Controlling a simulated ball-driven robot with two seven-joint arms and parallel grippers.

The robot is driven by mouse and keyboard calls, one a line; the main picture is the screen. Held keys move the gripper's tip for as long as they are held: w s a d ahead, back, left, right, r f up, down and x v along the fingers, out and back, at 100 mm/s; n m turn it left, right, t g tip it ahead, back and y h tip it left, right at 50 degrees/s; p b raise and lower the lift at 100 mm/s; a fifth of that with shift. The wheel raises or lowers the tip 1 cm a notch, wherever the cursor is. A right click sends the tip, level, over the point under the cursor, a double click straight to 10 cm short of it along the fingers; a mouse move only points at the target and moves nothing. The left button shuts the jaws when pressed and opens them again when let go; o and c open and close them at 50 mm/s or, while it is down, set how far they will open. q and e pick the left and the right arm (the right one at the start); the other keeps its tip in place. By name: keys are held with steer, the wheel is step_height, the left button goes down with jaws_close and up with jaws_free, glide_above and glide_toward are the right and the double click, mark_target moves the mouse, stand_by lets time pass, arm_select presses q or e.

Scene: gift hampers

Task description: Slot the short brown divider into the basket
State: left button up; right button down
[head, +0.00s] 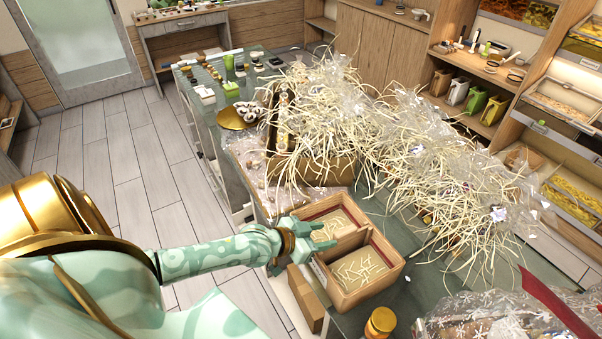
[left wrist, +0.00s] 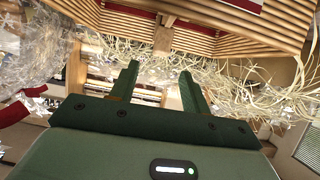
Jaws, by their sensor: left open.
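The light-wood basket (head: 372,293) stands at the table's near edge in the head view, with pale shreds in its two compartments. A brown divider (head: 345,248) spans it between the compartments. In the left wrist view a short brown upright piece (left wrist: 163,38) shows between the basket's ribbed walls (left wrist: 215,45); it looks like that divider's end. My left gripper (head: 324,236) is open, at the basket's left side near the divider. Its two green fingers (left wrist: 160,75) are apart with nothing clearly held between them. I cannot tell whether they touch the divider. My right gripper is out of view.
Tangled pale shreds (head: 440,165) and clear wrap cover much of the table behind and right of the basket. A brown box (head: 306,298) stands close at its left front. A gold-lidded jar (head: 381,322) is in front. Open floor (head: 125,190) lies left.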

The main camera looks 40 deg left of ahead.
arm_select(q)
steer(key=p+v, duration=0.1)
steer(key=v, duration=0.6)
steer(key=shift+s, duration=0.2)
